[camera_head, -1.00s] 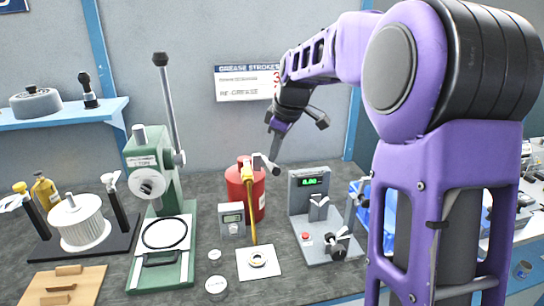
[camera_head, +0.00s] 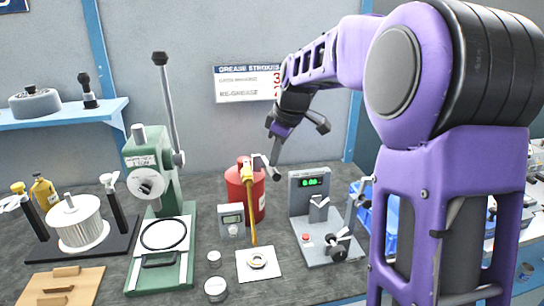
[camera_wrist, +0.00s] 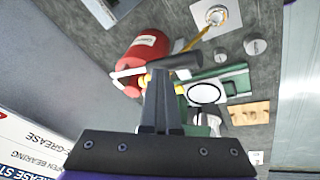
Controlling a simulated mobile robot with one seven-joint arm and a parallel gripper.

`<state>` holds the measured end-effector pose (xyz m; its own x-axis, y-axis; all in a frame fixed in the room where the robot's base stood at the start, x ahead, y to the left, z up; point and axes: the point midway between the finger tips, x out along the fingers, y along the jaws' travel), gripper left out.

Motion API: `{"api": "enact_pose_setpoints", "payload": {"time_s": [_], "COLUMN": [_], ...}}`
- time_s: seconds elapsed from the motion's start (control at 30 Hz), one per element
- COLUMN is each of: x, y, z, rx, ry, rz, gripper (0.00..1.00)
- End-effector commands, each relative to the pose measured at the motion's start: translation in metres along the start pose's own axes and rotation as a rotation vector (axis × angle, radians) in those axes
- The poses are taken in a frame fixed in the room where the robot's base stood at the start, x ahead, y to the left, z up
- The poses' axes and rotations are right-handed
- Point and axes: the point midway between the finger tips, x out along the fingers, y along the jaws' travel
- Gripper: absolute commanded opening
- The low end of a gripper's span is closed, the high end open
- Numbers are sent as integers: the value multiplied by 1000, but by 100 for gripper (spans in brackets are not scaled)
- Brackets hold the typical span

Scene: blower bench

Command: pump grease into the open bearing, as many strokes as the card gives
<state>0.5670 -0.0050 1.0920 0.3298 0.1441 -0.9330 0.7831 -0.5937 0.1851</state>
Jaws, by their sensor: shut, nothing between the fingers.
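The red grease pump (camera_head: 236,190) stands mid-bench, with a yellow tube running down to the open bearing (camera_head: 257,260) on a white square plate. In the wrist view the pump (camera_wrist: 142,52) lies left of centre and the bearing (camera_wrist: 215,15) at the top. My gripper (camera_head: 275,160) is shut and empty at the pump's lever. In the wrist view my fingertips (camera_wrist: 160,78) are just below the lever's dark grip (camera_wrist: 174,62); I cannot tell whether they touch. The wall card (camera_head: 247,83) reads "GREASE STROKES", with a 3 on its upper line; the lower number is partly hidden.
A green press (camera_head: 160,220) with a tall lever stands left of the pump. A small grey meter (camera_head: 231,219) stands close beside the pump. A grey test stand (camera_head: 318,220) with a green display is to the right. Small round tins (camera_head: 215,288) lie in front.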

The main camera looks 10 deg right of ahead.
Motion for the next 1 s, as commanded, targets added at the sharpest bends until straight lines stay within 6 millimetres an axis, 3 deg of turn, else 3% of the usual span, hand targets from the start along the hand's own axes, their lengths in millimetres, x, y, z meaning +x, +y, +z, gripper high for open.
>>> {"api": "enact_pose_setpoints", "payload": {"time_s": [1.0], "x": [10], "y": [-7], "z": [7], "rx": [1], "ry": [-2], "rz": [-3], "gripper": [0]}}
